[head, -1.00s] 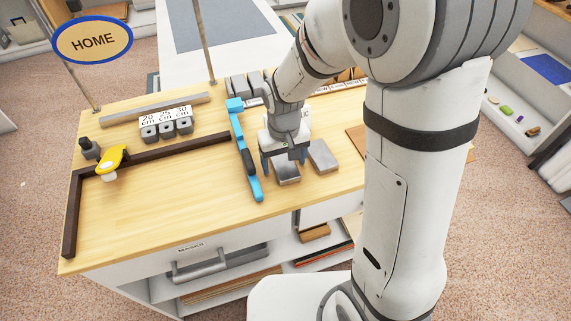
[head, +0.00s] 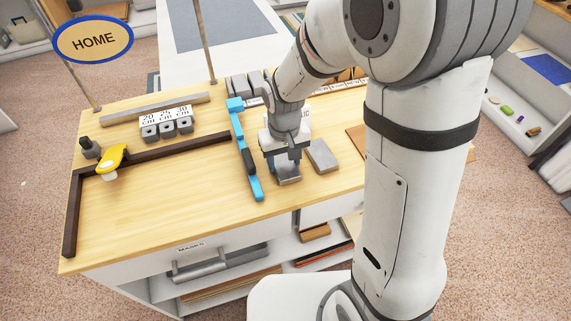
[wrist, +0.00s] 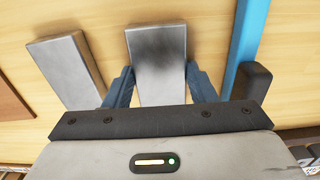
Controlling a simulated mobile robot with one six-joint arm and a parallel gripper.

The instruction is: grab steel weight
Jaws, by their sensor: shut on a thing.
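A steel weight (head: 288,177), a grey metal block, lies on the wooden bench under my gripper (head: 284,172). My gripper is shut on it, with one finger against each long side. In the wrist view the weight (wrist: 157,55) sits between the two blue-grey fingers (wrist: 158,86). A second steel weight (head: 322,156) lies just to the right in the head view. It shows at the left in the wrist view (wrist: 67,70), apart from the gripper.
A blue bar with a dark handle (head: 244,155) lies close to the gripper's left. A yellow tool (head: 113,157) rests by a dark corner rail (head: 158,153). The bench's left half is mostly clear.

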